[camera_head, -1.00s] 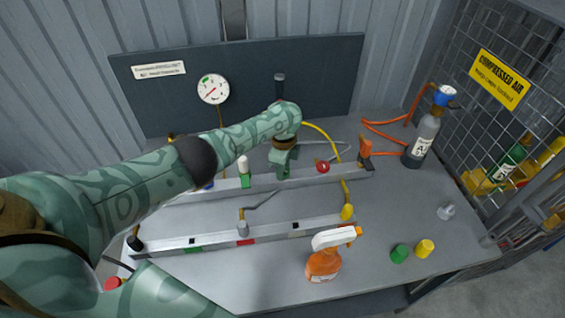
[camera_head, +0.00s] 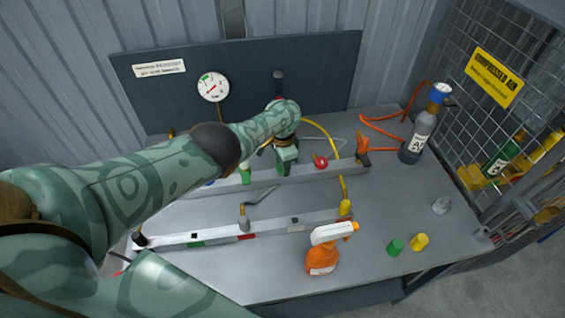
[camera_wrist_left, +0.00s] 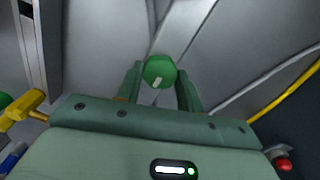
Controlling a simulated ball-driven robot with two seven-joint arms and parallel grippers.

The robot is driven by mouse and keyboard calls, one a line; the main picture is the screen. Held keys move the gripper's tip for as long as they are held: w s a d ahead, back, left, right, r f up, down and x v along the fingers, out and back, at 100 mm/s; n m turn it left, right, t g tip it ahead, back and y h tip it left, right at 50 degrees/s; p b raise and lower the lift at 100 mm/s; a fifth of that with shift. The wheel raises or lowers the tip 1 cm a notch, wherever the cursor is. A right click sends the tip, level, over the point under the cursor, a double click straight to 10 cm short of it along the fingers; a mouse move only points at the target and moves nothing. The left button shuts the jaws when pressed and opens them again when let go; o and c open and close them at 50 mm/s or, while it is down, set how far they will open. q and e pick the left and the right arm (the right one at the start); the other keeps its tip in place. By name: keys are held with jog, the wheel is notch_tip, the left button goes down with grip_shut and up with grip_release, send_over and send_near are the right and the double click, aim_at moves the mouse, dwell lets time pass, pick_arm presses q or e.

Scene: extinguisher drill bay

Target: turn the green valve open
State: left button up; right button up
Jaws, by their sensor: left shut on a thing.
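The green valve (camera_wrist_left: 159,70) is a round green knob with a pale mark on its face, seen in the left wrist view. My left gripper (camera_wrist_left: 160,76) is shut on it, with one finger on each side. In the head view my left gripper (camera_head: 286,162) is at the rear rail, between a green part and a red knob, and it hides the valve it holds. The pale mark points down and slightly left in the wrist view. My right gripper is not in view.
A red knob (camera_head: 320,161) and an orange-handled part (camera_head: 362,152) are right of the gripper. A front rail (camera_head: 270,228) crosses the bench. An orange spray bottle (camera_head: 323,252), green and yellow caps and a grey cylinder (camera_head: 418,135) stand on the bench. A gauge (camera_head: 213,87) hangs behind.

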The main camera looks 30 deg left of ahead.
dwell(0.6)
pick_arm(q)
jog(key=o, duration=1)
jog(key=shift+r, duration=0.1)
notch_tip(320, 180, up, 16)
jog(key=p, duration=1.3)
jog(key=shift+p, duration=0.35)
